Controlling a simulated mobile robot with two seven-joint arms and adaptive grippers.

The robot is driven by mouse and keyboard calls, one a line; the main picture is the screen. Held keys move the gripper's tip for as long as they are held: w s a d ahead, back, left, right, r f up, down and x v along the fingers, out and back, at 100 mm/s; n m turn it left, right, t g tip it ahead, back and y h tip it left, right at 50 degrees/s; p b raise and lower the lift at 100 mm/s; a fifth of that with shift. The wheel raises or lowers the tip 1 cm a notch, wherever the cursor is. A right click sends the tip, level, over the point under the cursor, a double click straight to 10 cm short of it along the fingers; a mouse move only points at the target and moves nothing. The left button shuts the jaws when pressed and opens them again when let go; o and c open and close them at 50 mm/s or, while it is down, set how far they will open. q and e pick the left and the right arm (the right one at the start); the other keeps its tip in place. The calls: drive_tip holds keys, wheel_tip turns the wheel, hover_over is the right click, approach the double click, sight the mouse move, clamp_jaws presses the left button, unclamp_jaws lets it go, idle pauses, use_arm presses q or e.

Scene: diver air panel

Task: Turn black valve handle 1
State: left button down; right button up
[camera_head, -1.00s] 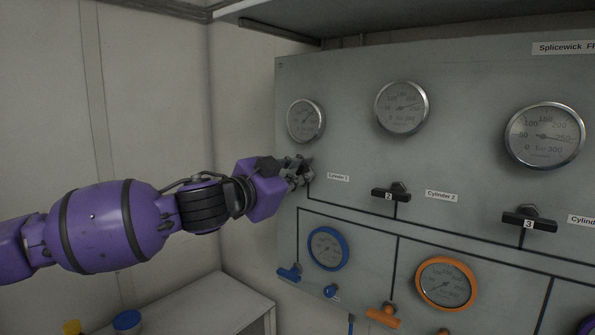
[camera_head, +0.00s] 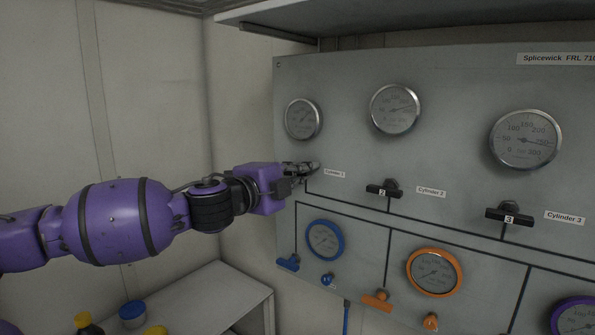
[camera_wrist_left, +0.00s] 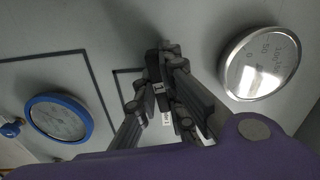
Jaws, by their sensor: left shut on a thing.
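My left gripper (camera_head: 306,169) reaches from the left to the panel, below the leftmost silver gauge (camera_head: 303,119). In the left wrist view, my left gripper (camera_wrist_left: 168,100) has its fingers on both sides of black valve handle 1 (camera_wrist_left: 158,87), whose white number label shows between them. The gripper is shut on the handle. In the head view the fingers hide handle 1; only the "Cylinder 1" label (camera_head: 334,174) shows beside them. My right gripper is not in view.
Black handles 2 (camera_head: 382,191) and 3 (camera_head: 509,216) stick out to the right. A blue gauge (camera_head: 326,240) and blue valve (camera_head: 288,263) are below. A shelf (camera_head: 400,22) overhangs the panel.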

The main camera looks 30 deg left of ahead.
use_arm(q)
drive_tip(key=shift+m, duration=0.6)
drive_tip(key=shift+f+m, duration=0.1)
drive_tip(key=shift+m, duration=0.2)
drive_tip(key=c, duration=1.8)
unclamp_jaws()
drive_tip(key=shift+c, duration=0.2)
